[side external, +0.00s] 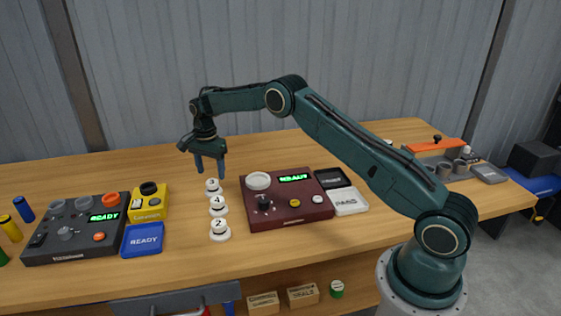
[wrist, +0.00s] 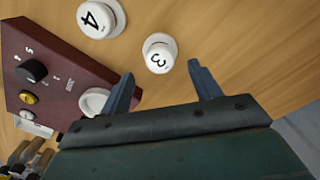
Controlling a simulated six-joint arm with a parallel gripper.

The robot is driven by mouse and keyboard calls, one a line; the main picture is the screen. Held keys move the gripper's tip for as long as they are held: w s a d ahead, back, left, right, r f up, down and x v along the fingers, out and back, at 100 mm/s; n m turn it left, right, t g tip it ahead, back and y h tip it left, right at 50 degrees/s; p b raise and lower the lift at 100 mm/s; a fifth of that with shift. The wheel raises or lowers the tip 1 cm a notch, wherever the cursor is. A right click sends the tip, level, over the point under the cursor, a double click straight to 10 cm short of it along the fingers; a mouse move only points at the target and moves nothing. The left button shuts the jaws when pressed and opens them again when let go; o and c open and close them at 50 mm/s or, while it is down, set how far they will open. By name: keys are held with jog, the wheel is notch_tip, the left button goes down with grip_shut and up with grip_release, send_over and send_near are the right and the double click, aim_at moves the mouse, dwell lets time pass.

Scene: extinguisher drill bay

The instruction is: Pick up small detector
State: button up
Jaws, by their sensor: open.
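Three white round detectors stand in a row on the wooden bench. The one marked 3 (side external: 212,186) is at the far end and looks smallest; it also shows in the wrist view (wrist: 159,54). The one marked 4 (side external: 217,204) is in the middle and shows in the wrist view (wrist: 100,19). The one marked 2 (side external: 219,228) is nearest the bench front. My gripper (side external: 210,173) points down, open and empty, above and near detector 3. In the wrist view, detector 3 appears between and just beyond my fingertips (wrist: 162,74).
A maroon READY console (side external: 285,211) stands close right of the detectors, with a white PASS tray (side external: 349,201) and a black tray (side external: 332,178) beside it. Left are a blue READY pad (side external: 143,239), a yellow box (side external: 149,206) and a dark console (side external: 75,243). Bench behind the detectors is clear.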

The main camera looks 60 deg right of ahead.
aim_at(212, 181)
jog(key=shift+f, duration=0.2)
jog(key=shift+a+f, duration=0.15)
jog(key=shift+f, duration=2.45)
jog(key=c, duration=1.1)
